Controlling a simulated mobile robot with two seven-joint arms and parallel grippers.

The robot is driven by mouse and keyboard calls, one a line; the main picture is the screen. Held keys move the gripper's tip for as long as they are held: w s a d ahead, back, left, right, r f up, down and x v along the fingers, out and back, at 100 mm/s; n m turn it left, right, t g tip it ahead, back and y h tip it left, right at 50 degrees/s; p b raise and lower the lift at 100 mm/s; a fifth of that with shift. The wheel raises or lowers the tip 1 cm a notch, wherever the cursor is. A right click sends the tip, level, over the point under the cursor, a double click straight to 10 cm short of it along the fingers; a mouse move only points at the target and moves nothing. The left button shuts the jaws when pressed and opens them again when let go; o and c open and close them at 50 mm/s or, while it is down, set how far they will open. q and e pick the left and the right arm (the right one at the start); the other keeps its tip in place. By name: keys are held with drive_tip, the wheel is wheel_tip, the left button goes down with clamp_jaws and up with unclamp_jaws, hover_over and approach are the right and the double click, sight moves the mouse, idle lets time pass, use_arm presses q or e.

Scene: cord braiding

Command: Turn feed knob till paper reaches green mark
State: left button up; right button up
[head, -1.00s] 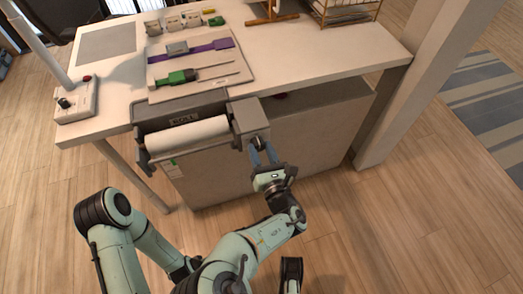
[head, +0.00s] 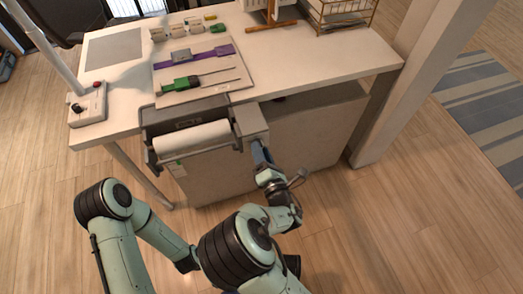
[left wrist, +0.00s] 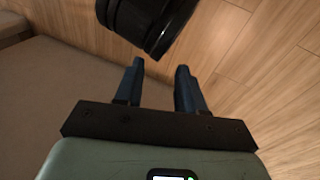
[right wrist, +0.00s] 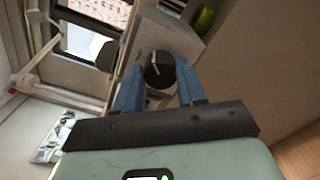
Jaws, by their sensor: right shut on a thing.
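The white paper roll (head: 192,137) lies in its grey holder at the front edge of the table. A small green mark (head: 180,162) shows below the roll's left end; where the paper's edge lies is too small to tell. The black feed knob (right wrist: 160,70) sits on the holder's end box (head: 250,121); my right gripper hides it in the head view. My right gripper (head: 259,151) is shut on the knob, its blue fingers on both sides of it in the right wrist view. My left gripper (left wrist: 160,68) is open and empty, away from the table.
A board (head: 206,77) with a green-handled tool and a purple strip lies on the table behind the holder. A control box (head: 88,104) with a red button stands at the left. A wire basket (head: 343,14) stands at the back right. A pale post (head: 400,85) rises at the right.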

use_arm(q)
drive_tip(key=w+a+f+t+b, duration=0.1)
drive_tip(key=w+a+f+b, duration=0.1)
drive_tip(key=w+f+b, duration=0.15)
drive_tip(key=s+a+f+n+g+b, duration=0.1)
drive_tip(key=s+f+g+b, duration=0.2)
drive_tip(key=s+f, duration=0.4)
drive_tip(key=shift+s+a+f+g+b, duration=0.15)
drive_tip(key=shift+s+a+g+b, duration=0.4)
drive_tip(key=shift+s, duration=1.15)
use_arm(e)
drive_tip(key=shift+a+m, duration=0.2)
drive_tip(key=shift+m, duration=13.4)
use_arm(q)
drive_tip(key=shift+d, duration=0.3)
use_arm(e)
drive_tip(key=o, duration=0.9)
drive_tip(key=shift+o, duration=0.8)
drive_tip(key=shift+f, duration=0.1)
